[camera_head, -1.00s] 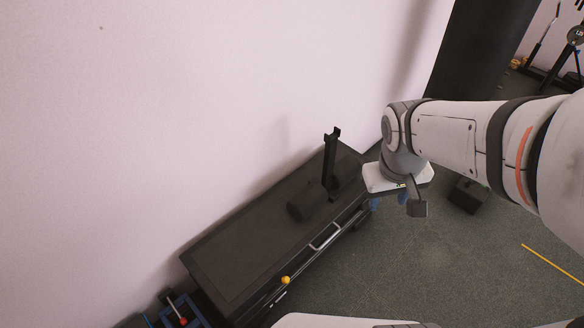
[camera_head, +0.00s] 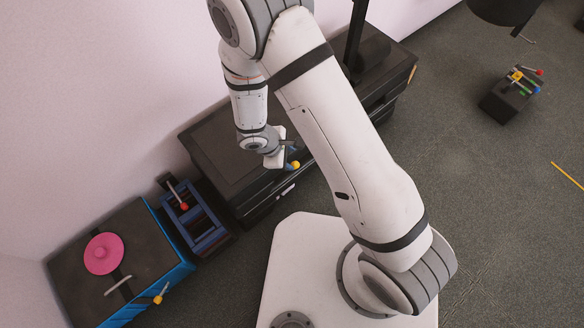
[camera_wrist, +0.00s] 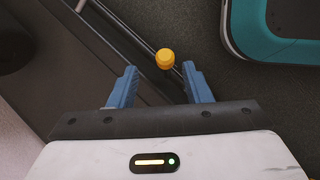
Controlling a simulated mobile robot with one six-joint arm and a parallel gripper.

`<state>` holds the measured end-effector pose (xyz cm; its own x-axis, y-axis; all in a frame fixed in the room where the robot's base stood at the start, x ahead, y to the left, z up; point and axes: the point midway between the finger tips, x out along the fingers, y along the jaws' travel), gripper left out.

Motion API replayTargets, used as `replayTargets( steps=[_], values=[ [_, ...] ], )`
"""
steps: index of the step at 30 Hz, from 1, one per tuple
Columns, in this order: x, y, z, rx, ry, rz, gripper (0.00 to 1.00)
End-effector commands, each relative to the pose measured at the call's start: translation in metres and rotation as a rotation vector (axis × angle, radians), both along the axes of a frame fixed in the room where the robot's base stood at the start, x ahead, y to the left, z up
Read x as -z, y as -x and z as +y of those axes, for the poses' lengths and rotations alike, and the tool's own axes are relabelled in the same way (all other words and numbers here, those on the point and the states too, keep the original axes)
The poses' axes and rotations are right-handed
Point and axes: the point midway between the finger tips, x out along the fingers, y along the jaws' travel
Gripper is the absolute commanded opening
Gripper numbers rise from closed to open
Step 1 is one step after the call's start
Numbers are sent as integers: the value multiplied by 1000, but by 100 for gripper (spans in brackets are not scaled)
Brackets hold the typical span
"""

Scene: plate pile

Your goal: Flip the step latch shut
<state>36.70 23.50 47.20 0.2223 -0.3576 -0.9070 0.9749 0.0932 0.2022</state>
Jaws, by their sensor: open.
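A yellow round knob (camera_head: 296,164) sits at the front side of a long dark bench (camera_head: 207,152). It looks like the handle of the step latch. In the wrist view the knob (camera_wrist: 165,59) is at the end of a thin dark rod by the bench edge. My gripper (camera_head: 291,153) hangs over the front of the bench with the knob close to its blue fingertips. In the wrist view my gripper (camera_wrist: 160,70) is open, and the knob appears between and just beyond the fingertips. I cannot tell whether they touch. The latch's base is hidden in the head view.
A blue crate (camera_head: 209,239) with a red-knobbed lever (camera_head: 184,206) stands left of the bench. Further left is a blue-sided box (camera_head: 155,235) with a pink disc (camera_head: 103,254). A dark block with coloured knobs (camera_head: 507,103) is at right.

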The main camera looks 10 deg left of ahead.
Motion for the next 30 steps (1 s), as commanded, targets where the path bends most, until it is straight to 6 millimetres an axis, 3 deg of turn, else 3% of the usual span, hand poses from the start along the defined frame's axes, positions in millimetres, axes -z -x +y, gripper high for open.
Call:
replayTargets(
  steps=[4, 16, 30],
  values=[
    [20, 4, 1, -30, 9, 10, 44],
    [73, -11, -20, -28, 9, 9, 44],
    [82, -14, -25, -28, 8, 9, 42]
  ],
)
